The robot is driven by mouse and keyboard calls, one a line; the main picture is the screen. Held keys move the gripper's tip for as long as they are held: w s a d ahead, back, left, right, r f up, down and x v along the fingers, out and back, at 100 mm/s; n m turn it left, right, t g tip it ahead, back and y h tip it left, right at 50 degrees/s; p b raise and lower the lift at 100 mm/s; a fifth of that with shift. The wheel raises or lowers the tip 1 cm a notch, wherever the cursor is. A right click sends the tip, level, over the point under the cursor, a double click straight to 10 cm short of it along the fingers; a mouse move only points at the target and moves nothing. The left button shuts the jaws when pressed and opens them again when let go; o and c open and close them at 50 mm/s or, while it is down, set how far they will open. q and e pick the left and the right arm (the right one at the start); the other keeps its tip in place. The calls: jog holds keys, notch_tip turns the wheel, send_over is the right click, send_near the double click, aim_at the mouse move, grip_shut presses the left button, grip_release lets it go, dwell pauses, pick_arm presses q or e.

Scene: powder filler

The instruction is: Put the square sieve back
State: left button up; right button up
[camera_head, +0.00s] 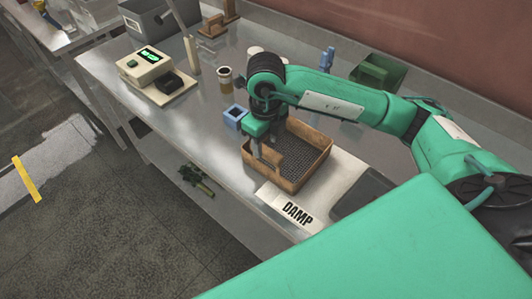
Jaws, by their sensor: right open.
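The square sieve (306,180) has a brown wooden frame and a dark mesh. My left gripper does not show.
A small blue square holder (235,117) and a jar (225,80) stand left of the sieve. A scale with a green display (153,74) is further left. A green bin (378,72) stands behind my right arm. A dark tray (362,192) lies right of the sieve.

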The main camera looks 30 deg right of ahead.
notch_tip(320, 180, up, 5)
jog(key=shift+f+b, duration=0.1)
jog(key=shift+b, duration=0.45)
jog(key=shift+r, duration=1.05)
